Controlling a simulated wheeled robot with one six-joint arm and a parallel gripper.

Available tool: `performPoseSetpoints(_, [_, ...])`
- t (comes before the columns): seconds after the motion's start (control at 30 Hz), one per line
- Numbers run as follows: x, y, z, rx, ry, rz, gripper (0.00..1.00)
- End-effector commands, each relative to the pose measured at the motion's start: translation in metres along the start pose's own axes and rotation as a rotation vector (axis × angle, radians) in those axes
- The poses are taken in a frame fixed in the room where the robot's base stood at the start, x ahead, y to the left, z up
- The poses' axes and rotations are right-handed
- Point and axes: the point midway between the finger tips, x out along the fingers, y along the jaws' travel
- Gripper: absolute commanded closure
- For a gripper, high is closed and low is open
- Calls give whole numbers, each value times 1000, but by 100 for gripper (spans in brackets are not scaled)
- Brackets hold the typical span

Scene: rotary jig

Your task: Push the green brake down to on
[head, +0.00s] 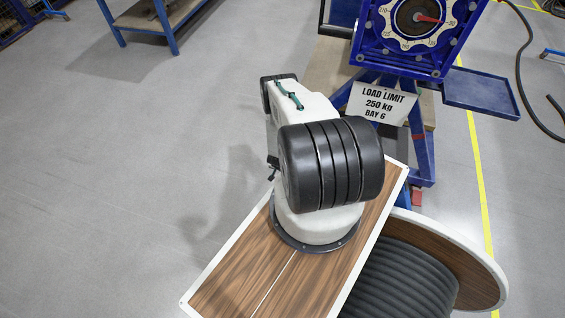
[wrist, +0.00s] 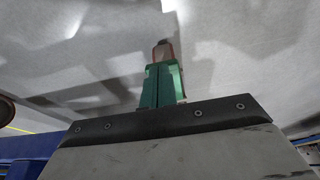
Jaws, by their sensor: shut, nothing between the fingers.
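The rotary jig (head: 440,62) stands at the top right of the head view. It is a blue frame with a pale scalloped dial (head: 391,14) and a red pointer (head: 428,19). The frame's top is cut off by the picture edge. I cannot make out a green brake in either view. My gripper (wrist: 162,52) shows in the wrist view as green fingers with reddish tips. It is shut and empty, with grey floor behind it. It touches nothing that I can see. In the head view I cannot make out its fingers.
A white load limit sign (head: 380,103) hangs on the jig's front. A blue tray (head: 482,93) juts out at its right. Dark hoses (head: 522,75) lie on the floor at far right. A blue-legged bench (head: 150,18) stands at top left. The floor at left is clear.

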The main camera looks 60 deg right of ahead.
Motion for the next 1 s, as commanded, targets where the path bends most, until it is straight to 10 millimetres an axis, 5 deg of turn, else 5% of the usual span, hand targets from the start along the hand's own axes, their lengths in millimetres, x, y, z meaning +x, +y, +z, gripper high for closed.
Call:
performPoseSetpoints(0.73, [5, 0, 3, 0, 0, 0, 100])
performPoseSetpoints(1.0, [-22, 3, -3, 5, 0, 2, 100])
